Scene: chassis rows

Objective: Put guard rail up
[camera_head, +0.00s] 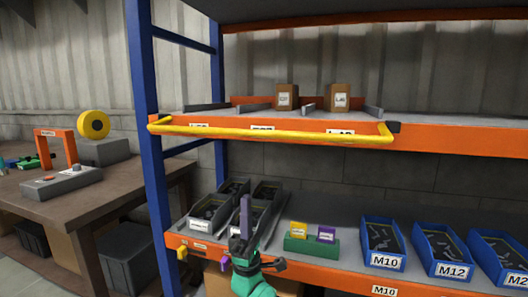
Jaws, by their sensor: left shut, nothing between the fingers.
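The yellow guard rail (270,132) runs along the front of the upper shelf (450,138). Its long bar lies level with the orange beam, across the labels, and both ends bend back toward the shelf. A dark bracket (393,127) shows at its right end. My left gripper (246,205) is shut and empty, pointing up in front of the lower shelf. It is below the rail and apart from it, and it hides part of the grey bins. My right gripper is not in view.
Two brown boxes (287,97) (340,97) stand on the upper shelf between low dividers. The lower shelf holds grey bins (209,211), a green holder (311,246) with yellow and purple cards, and blue bins (383,260). A blue post (150,165) and a workbench (100,205) are at left.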

